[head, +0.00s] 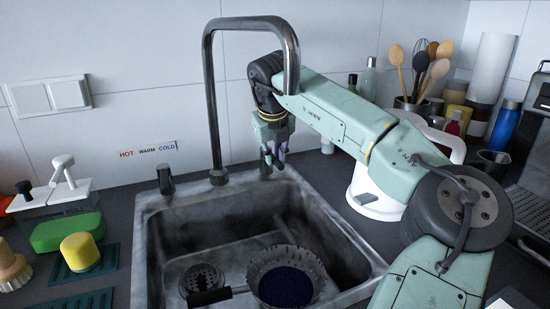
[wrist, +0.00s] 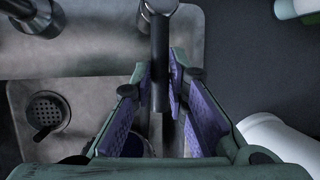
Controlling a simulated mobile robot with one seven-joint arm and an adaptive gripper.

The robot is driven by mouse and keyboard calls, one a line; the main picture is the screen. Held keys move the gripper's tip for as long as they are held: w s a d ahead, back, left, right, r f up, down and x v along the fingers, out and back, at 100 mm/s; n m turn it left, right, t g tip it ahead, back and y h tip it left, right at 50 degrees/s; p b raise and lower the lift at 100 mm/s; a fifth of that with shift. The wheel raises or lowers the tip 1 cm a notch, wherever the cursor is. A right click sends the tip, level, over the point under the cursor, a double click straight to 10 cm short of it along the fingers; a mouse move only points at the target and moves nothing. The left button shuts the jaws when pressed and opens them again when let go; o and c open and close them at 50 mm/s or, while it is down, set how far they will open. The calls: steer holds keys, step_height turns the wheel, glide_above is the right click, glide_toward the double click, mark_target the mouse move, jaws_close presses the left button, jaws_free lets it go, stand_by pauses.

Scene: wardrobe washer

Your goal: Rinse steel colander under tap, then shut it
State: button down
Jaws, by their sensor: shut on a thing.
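The steel colander (head: 285,257) sits in the sink basin, with a dark blue interior and a black handle pointing left. The tall arched tap (head: 208,95) stands behind the sink, its spout end above the basin; I see no water stream. My gripper (head: 272,155) is beside the tap's right, behind the basin. In the wrist view its purple-padded fingers (wrist: 163,80) are shut on the dark tap lever (wrist: 160,50), which lies between them. The colander is mostly hidden there behind the left finger.
A drain strainer (head: 201,279) lies in the sink (head: 150,245). A second knob (head: 166,180) stands left of the tap under a HOT WARM COLD label.

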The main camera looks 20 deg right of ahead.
stand_by(0.4)
steer(key=c, duration=1.6)
jaws_free()
steer(key=shift+o, duration=0.2)
